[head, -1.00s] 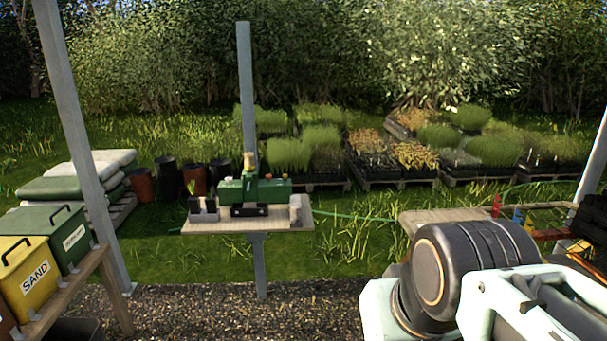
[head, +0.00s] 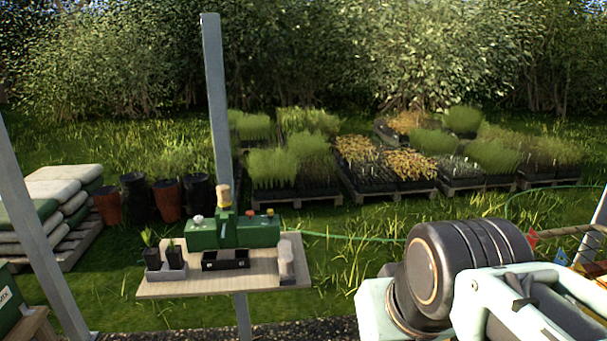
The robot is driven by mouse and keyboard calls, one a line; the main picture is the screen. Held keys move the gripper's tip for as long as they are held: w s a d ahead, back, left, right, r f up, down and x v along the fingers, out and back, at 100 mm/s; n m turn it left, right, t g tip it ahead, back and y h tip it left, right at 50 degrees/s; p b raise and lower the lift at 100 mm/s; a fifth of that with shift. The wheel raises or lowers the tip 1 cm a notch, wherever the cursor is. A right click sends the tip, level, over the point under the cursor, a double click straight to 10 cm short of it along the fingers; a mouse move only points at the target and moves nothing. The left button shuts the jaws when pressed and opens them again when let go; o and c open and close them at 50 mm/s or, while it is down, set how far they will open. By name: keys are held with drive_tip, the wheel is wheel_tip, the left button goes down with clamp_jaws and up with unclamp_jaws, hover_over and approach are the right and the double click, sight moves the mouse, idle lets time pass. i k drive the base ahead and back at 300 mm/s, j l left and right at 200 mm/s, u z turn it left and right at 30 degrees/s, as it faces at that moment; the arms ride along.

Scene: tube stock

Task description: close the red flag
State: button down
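A small red flag-like piece (head: 532,238) shows at the right, beside a pale rail and just past my arm. A blue triangular piece (head: 561,257) is to its right and lower. Whether the red piece is open or closed is too small to tell. My arm's dark joint and pale links fill the lower right and hide part of the area under these pieces. My gripper's fingers are not in view.
A wooden shelf (head: 222,284) on a post holds a green machine (head: 259,232), small potted plants and a grey block. Pallets of seedling trays (head: 325,198) stand behind on grass. Stacked sacks (head: 60,185) and a slanted post (head: 40,235) are at the left.

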sight(532, 242)
drive_tip(key=i+z, duration=0.4)
drive_tip(key=i+j+z, duration=0.25)
drive_tip(key=i+z, duration=0.2)
drive_tip(key=i+j+z, duration=0.1)
drive_tip(key=i+z, duration=0.2)
drive_tip(key=z, duration=0.15)
drive_tip(key=i+j+z, duration=0.15)
drive_tip(key=z, duration=0.3)
drive_tip(key=i+j+z, duration=0.5)
drive_tip(key=z, duration=0.35)
drive_tip(key=j, duration=0.1)
